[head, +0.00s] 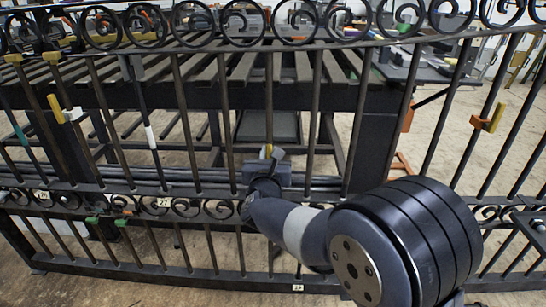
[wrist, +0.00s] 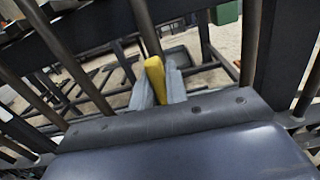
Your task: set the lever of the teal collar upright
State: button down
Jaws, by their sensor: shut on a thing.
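My gripper (wrist: 158,88) is shut on a yellow lever (wrist: 146,30), which runs up between the two grey fingers in the wrist view and leans a little left toward its top. In the head view, my gripper (head: 268,157) is at a middle bar of the gate, with a bit of yellow at its fingertips. The collar carrying this lever is hidden, so I cannot tell its colour or whether the lever is upright on its bar. A teal band (head: 22,135) shows on a bar at the far left, apart from my gripper.
The dark scroll gate (head: 180,90) spans the head view. A white collar with a yellow lever (head: 55,108) is at left, an orange collar (head: 490,120) at right. Green tags (head: 92,220) hang on the lower rail. A slatted bench (head: 225,68) stands behind the bars.

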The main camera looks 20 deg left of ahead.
jog(key=c, duration=1.4)
grip_release()
jog(key=p+v, duration=0.1)
jog(key=v, duration=0.9)
jog(key=shift+s, duration=0.35)
jog(key=shift+w+d, duration=0.1)
jog(key=b+x, duration=0.1)
jog(key=x, duration=0.9)
jog(key=shift+w, duration=0.3)
